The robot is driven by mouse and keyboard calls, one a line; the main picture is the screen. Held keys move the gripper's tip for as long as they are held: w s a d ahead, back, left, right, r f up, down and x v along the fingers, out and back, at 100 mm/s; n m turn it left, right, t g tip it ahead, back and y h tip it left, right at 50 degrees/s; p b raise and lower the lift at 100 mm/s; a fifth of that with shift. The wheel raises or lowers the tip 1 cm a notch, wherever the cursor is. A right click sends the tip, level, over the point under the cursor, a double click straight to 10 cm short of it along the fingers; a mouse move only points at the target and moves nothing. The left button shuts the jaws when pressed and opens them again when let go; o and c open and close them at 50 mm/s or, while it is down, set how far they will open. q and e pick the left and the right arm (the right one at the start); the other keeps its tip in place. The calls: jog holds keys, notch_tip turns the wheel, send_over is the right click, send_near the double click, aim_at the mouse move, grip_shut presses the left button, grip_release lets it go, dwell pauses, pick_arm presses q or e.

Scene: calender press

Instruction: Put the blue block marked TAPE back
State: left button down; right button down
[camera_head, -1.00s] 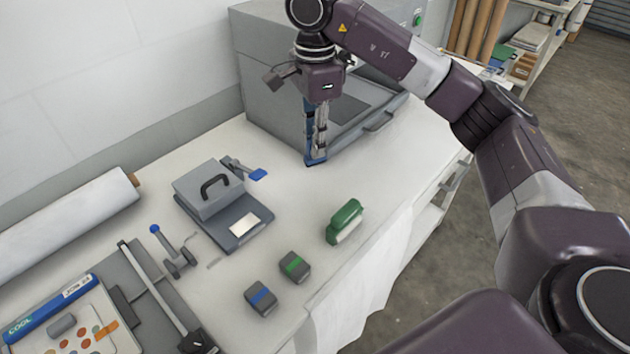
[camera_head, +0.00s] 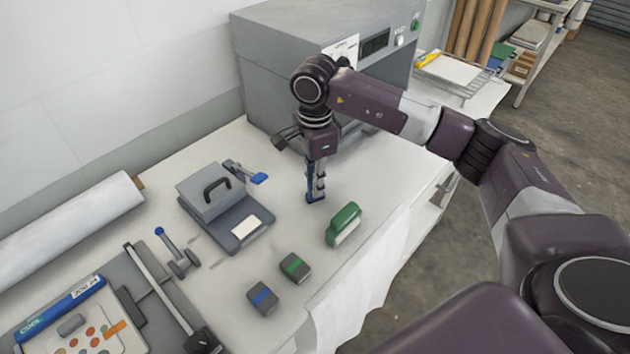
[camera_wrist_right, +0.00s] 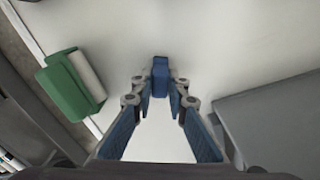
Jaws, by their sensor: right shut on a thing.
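My right gripper (camera_head: 315,194) points down over the white table between the grey press and the green-backed brush. It is shut on a small blue block (camera_wrist_right: 160,76), which shows between the fingertips in the right wrist view. In the head view the block is hard to tell from the blue fingers. No TAPE marking can be read on it. I cannot tell whether the block touches the table. My left gripper is not in view.
The green-backed brush (camera_head: 344,224) stands near the front edge. A grey lidded device (camera_head: 209,191) with a blue-ended lever lies left of the gripper. Two dark blocks, green-banded (camera_head: 295,267) and blue-banded (camera_head: 262,297), sit in front. The grey press (camera_head: 285,60) stands behind.

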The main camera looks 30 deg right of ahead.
jog(key=shift+f, duration=0.2)
jog(key=c, duration=1.9)
grip_release()
jog(key=shift+r, duration=0.15)
jog(key=shift+r, duration=0.25)
notch_tip(320, 180, up, 12)
jog(key=b, duration=0.3)
jog(key=shift+f, duration=0.15)
